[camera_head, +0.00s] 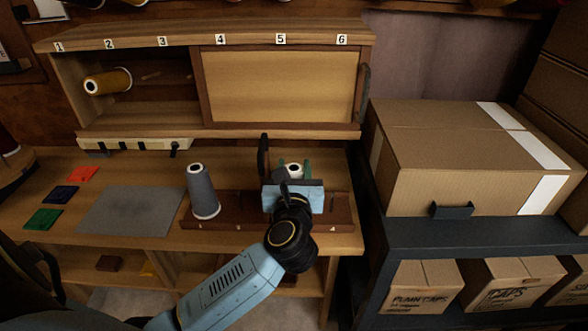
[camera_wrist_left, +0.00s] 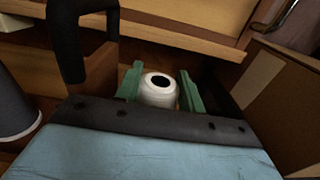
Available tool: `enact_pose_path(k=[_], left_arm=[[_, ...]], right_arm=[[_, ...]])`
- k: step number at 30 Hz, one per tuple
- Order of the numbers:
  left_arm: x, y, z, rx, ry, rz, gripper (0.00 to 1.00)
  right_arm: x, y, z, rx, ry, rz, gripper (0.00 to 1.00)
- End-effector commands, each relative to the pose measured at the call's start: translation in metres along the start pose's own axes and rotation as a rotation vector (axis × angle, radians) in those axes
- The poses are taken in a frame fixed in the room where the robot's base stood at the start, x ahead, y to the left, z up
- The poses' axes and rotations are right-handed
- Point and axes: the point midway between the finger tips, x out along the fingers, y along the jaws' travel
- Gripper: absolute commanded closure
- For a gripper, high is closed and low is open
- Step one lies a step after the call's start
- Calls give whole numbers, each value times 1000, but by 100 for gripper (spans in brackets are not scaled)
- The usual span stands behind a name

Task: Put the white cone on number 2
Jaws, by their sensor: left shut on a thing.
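The white cone (camera_head: 294,171) is over the brown wooden rack (camera_head: 240,228) on the table, seen mostly from the top. My left gripper (camera_head: 292,168) is shut on it. In the left wrist view the white cone (camera_wrist_left: 158,97) sits upright between the two green fingers of my left gripper (camera_wrist_left: 160,88); its lower part is hidden. I cannot tell whether its base touches the rack. The number 2 label (camera_head: 109,44) is on the top edge of the shelf cabinet, at the left. My right gripper is not in view.
A yellow cone (camera_head: 108,81) lies sideways in the open cabinet part, below labels 1 and 2. A sliding door (camera_head: 280,87) covers the part under 4 to 6. A grey cone (camera_head: 203,192) stands left of my gripper. A large carton (camera_head: 455,155) stands right.

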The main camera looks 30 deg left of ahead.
Motion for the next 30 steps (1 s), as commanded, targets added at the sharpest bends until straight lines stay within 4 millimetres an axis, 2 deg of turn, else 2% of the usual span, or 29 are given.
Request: enact_pose_path(k=[4,5,9,21,26,30], left_arm=[[0,0,-3,0,-1,0,100],[0,0,-3,0,0,0,57],[0,0,-3,0,0,0,39],[0,0,2,0,0,0,39],[-30,-1,0,-3,6,-3,39],[-62,0,0,-2,5,-2,39]], right_arm=[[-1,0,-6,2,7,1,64],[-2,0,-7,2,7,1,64],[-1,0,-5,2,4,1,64],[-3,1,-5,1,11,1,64],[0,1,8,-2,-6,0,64],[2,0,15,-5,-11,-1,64]])
